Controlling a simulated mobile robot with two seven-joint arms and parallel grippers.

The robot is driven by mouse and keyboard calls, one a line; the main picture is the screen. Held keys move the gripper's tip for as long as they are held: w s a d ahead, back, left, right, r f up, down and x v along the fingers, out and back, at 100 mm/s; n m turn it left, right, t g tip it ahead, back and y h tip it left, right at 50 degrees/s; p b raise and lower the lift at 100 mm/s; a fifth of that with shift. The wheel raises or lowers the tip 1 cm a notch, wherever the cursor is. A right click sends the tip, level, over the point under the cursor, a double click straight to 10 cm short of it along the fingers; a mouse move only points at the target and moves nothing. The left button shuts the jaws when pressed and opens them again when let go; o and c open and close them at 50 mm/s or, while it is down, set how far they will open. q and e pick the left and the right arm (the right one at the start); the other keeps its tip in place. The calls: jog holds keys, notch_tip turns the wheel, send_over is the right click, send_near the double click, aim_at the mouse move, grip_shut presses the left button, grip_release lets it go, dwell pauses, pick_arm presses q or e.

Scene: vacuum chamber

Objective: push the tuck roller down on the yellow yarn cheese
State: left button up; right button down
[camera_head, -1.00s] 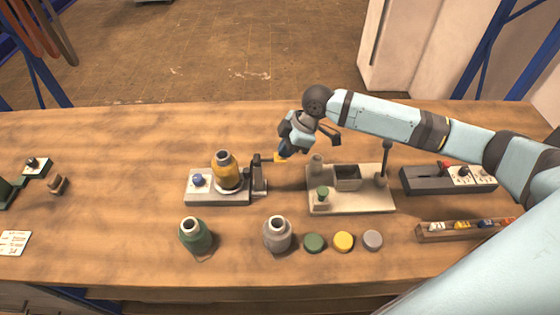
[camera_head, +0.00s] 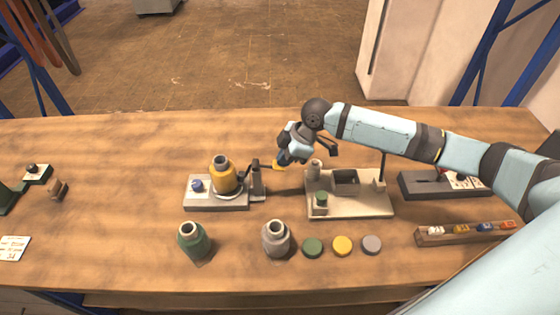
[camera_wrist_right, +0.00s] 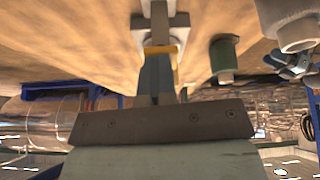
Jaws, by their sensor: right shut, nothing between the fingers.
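The yellow yarn cheese (camera_head: 222,178) stands upright on a grey stand (camera_head: 215,202) with a blue knob. A dark post (camera_head: 257,184) stands at the stand's right end. A thin dark arm (camera_head: 247,170), which looks like the tuck roller's arm, runs from the post's top to the cheese's right side. Whether the roller touches the yarn is too small to tell. My left gripper is out of view.
A green cheese (camera_head: 194,242) and a grey cheese (camera_head: 276,238) stand in front, beside three coloured discs (camera_head: 342,245). The bench left of the stand is mostly clear.

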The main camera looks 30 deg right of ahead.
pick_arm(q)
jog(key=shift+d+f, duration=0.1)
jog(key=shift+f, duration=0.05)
pick_arm(e)
jog(key=f, duration=0.1)
jog(key=s+f, duration=0.1)
jog(key=shift+s+f+g, duration=0.25)
jog(key=shift+f+g, duration=0.05)
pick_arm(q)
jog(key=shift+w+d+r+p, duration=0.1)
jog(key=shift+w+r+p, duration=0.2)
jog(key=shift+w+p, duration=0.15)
pick_arm(e)
jog(key=d+v, duration=0.1)
jog(key=v, duration=1.5)
jog(key=shift+w+f, duration=0.2)
jog(key=shift+w, duration=0.15)
jog(key=shift+d, duration=0.1)
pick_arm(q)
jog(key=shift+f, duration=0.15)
